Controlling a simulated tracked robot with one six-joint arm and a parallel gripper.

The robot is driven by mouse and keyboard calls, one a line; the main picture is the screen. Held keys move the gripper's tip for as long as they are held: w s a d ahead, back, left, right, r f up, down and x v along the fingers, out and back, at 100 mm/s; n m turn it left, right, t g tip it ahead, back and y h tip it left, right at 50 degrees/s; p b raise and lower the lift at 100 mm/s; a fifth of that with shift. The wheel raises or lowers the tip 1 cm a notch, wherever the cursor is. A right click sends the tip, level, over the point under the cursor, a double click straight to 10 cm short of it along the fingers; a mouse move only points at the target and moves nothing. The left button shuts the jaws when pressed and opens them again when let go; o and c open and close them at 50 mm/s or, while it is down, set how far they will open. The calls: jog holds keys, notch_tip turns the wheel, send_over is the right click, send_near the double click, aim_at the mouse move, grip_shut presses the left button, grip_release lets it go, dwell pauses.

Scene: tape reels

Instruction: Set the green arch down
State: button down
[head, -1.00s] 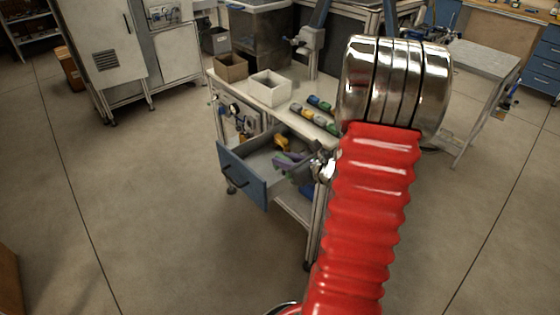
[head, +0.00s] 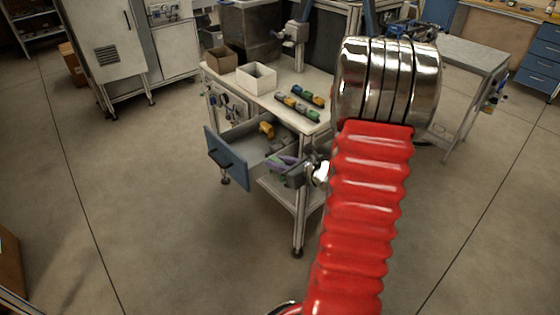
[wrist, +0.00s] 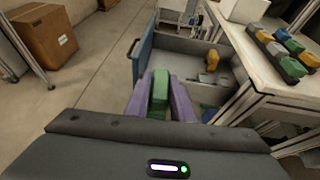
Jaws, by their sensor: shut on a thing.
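The green arch (wrist: 158,92) is held between the two purple fingers of my gripper (wrist: 158,84) in the wrist view. It is seen nearly end-on, and its lower part is hidden. In the head view my gripper (head: 285,166) is at the near right side of the open drawer, with the arch hardly visible. The drawer has a blue front (head: 228,162), which also shows in the wrist view (wrist: 143,52). I cannot tell how high the arch is above the drawer's side.
A yellow piece (head: 266,130) lies in the drawer, with a grey piece (wrist: 207,78) beside it in the wrist view. On the worktop are a white box (head: 257,78), a brown box (head: 222,60) and rows of coloured blocks (head: 297,106). Floor left of the drawer is clear.

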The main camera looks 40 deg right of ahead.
jog(key=w+a+f+n+y, duration=0.1)
jog(key=a+f, duration=0.3)
jog(key=a, duration=0.5)
jog(key=w+a+f+n+g+y, duration=0.1)
jog(key=a+f, duration=0.3)
jog(key=a, duration=0.6)
jog(key=w+a+f+n+y, duration=0.1)
jog(key=a+f+n+y, duration=0.1)
jog(key=a+f, duration=0.3)
jog(key=a+y, duration=0.1)
jog(key=a, duration=0.3)
jog(key=shift+w+a+n+g, duration=0.3)
jog(key=shift+w+n, duration=0.1)
